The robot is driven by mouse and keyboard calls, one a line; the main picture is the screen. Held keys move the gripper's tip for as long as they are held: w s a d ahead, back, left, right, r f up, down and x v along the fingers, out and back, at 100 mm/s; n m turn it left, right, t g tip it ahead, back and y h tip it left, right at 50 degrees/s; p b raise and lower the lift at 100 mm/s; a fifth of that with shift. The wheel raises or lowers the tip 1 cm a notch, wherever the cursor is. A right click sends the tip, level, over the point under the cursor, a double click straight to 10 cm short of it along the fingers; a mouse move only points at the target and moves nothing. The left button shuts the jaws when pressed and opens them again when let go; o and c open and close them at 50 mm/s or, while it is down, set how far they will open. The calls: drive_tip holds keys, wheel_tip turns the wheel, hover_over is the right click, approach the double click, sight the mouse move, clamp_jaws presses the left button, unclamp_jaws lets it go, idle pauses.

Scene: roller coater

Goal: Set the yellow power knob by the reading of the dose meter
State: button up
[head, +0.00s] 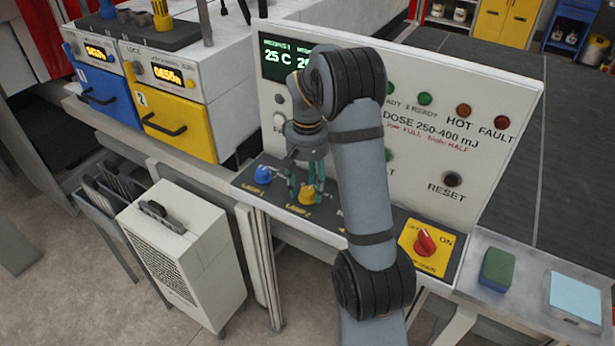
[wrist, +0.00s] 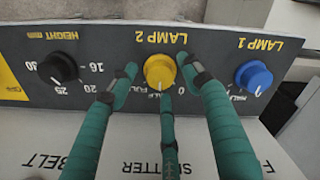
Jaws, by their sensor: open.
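The yellow power knob (head: 308,194) is on the sloping control strip, marked LAMP 2. In the wrist view the yellow knob (wrist: 159,71) appears upside down, with a white mark toward the picture's bottom. HALF and FULL labels are partly covered, so its setting is unclear. My gripper (head: 305,187) is open, its teal fingers (wrist: 160,84) around the knob; contact cannot be told. A green-lit display (head: 284,57) shows 25 C, its right part hidden by my arm. The yellow-fronted unit 2 has a small amber display (head: 167,75), apparently 0655; which is the dose meter is unclear.
A blue knob (head: 263,175), LAMP 1, and a black HEIGHT knob (wrist: 57,68) flank the yellow one. The panel (head: 470,120) behind reads DOSE 250-400 mJ, low FULL, high HALF. A red switch (head: 425,242) and a green-blue block (head: 497,269) lie right.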

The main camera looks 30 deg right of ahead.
sight(307, 190)
wheel_tip(307, 190, up, 12)
idle(0.4)
drive_tip(key=shift+f, duration=0.15)
wheel_tip(307, 190, down, 12)
idle(0.6)
idle(0.4)
